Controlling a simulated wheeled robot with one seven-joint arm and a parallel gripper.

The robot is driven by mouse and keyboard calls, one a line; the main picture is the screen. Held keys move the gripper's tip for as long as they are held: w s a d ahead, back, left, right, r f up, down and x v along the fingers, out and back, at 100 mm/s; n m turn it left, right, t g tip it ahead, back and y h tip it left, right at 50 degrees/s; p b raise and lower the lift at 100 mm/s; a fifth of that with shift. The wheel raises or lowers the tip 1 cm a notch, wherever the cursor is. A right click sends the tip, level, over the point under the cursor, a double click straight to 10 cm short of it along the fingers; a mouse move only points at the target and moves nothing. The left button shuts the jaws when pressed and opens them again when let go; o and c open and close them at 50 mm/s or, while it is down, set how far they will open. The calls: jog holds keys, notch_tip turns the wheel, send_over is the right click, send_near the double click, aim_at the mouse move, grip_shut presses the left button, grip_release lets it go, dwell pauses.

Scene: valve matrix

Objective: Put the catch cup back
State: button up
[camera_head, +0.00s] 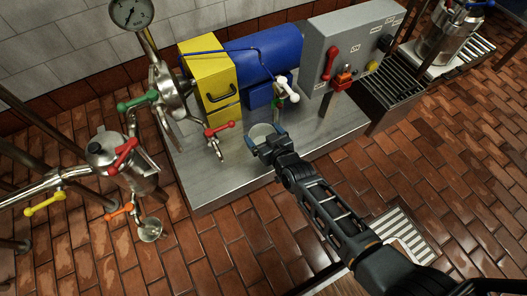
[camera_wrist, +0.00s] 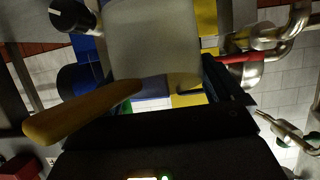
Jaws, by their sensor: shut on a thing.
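A pale grey cup (camera_head: 262,130) is at the end of my arm, above the front part of the metal platform in the head view. My gripper (camera_head: 268,142) is shut on it. In the wrist view the cup (camera_wrist: 155,45) fills the upper middle, between the jaws; its far side is hidden. A second small metal cup (camera_head: 150,230) is at the lower left of the head view, below the orange-handled valve (camera_head: 120,210).
The metal platform (camera_head: 215,180) carries a yellow box (camera_head: 208,80), a blue motor (camera_head: 265,55) and a grey control box (camera_head: 345,50). A slatted drain stand (camera_head: 385,90) is at right. Open tiled floor lies in front.

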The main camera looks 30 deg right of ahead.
jog(key=shift+f+b, duration=2.4)
jog(key=shift+f, duration=1.1)
jog(key=shift+f, duration=0.2)
jog(key=o, duration=1)
jog(key=shift+o, duration=0.2)
jog(key=shift+r, duration=0.15)
jog(key=shift+s+r, duration=0.15)
jog(key=shift+s, duration=0.15)
jog(key=p+v, duration=0.4)
jog(key=v, duration=0.7)
jog(key=shift+s, duration=0.15)
